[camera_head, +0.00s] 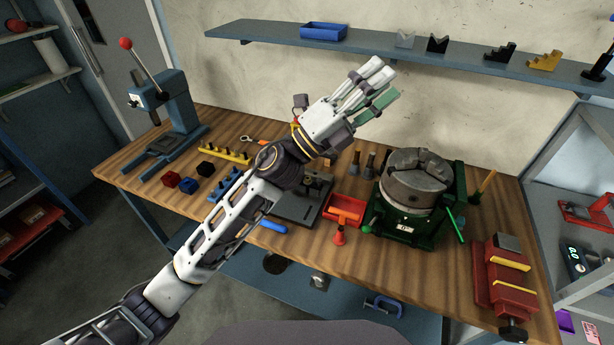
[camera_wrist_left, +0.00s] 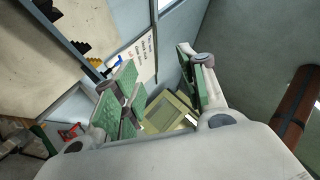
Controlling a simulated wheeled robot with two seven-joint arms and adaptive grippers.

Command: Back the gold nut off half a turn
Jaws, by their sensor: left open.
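I cannot make out a gold nut in either view; my left arm hides part of the bench top. My left gripper (camera_head: 378,88) is raised above the wooden bench, in front of the wall and just below the shelf. It is open, and no object shows between its green-padded fingers. In the left wrist view the fingers (camera_wrist_left: 157,70) stand apart, with the wall and a yellowish box (camera_wrist_left: 170,112) beyond them. My right gripper is not in view.
The bench (camera_head: 135,172) carries an arbor press (camera_head: 175,105), a grey chuck (camera_head: 412,182) on a green base, a red bin (camera_head: 345,209) and a red vise (camera_head: 503,278). Above runs a blue-grey shelf (camera_head: 380,46) with a blue tray (camera_head: 323,31) and stepped blocks.

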